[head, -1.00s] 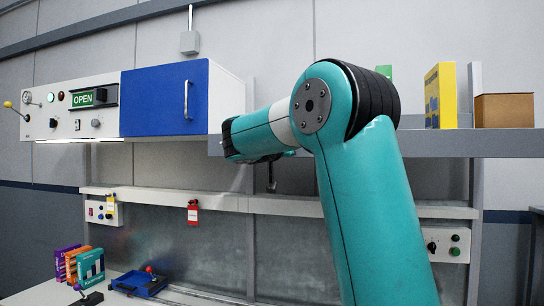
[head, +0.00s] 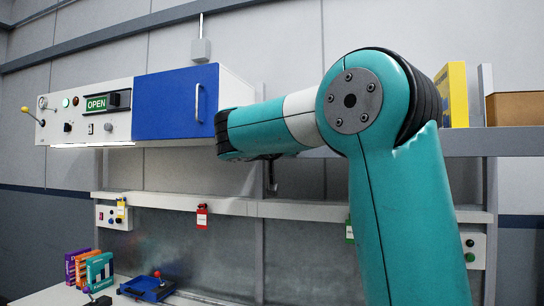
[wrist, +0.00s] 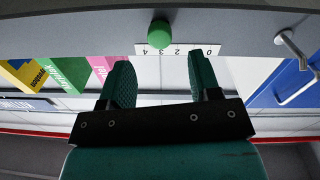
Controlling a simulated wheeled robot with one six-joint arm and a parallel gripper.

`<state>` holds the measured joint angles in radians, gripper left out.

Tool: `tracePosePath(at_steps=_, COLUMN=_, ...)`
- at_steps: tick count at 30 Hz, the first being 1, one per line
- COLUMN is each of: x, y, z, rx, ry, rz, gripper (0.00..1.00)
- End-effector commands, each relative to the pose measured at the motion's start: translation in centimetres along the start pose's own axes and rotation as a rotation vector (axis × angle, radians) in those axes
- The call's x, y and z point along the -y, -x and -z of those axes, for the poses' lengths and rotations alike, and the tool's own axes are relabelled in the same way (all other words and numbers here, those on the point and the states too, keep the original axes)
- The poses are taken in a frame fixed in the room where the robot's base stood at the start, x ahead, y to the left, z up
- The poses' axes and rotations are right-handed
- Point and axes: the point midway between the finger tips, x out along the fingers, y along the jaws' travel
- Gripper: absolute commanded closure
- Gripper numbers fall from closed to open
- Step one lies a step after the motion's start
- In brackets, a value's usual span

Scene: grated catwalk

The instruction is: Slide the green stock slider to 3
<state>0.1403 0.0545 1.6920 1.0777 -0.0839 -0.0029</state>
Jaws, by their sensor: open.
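The green slider knob (wrist: 159,34) shows at the top of the wrist view, in front of a white number scale (wrist: 208,49) that appears upside down, with 0 at the right and 4 at the left. The knob lines up in the picture roughly with the 3, but it stands out from the scale, so its exact reading is unclear. My gripper (wrist: 161,76) is open and empty. Its two fingers point towards the scale, one on either side of the knob's line, with the knob beyond the tips. In the head view my arm hides the gripper, and I cannot make out the slider.
A blue cabinet door (head: 174,103) with a metal handle is left of my arm; it also shows at the right of the wrist view (wrist: 290,88). Coloured books (wrist: 68,72) stand at the wrist view's left. A grey shelf (head: 520,141) runs behind my arm.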

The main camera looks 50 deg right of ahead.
Motion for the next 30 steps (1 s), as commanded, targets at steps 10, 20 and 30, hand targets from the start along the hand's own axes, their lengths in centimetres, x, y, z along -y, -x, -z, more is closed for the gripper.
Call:
tracePosePath(at_steps=10, x=0.2, y=8.4, z=-0.3, rx=-0.001, ry=-0.002, rz=0.006, gripper=0.43)
tracePosePath(at_steps=20, x=-0.1, y=11.2, z=-0.1, rx=-0.001, ry=-0.001, rz=0.003, gripper=0.43)
tracePosePath(at_steps=30, x=-0.1, y=11.2, z=0.0, rx=0.0, ry=0.001, rz=0.003, gripper=0.43)
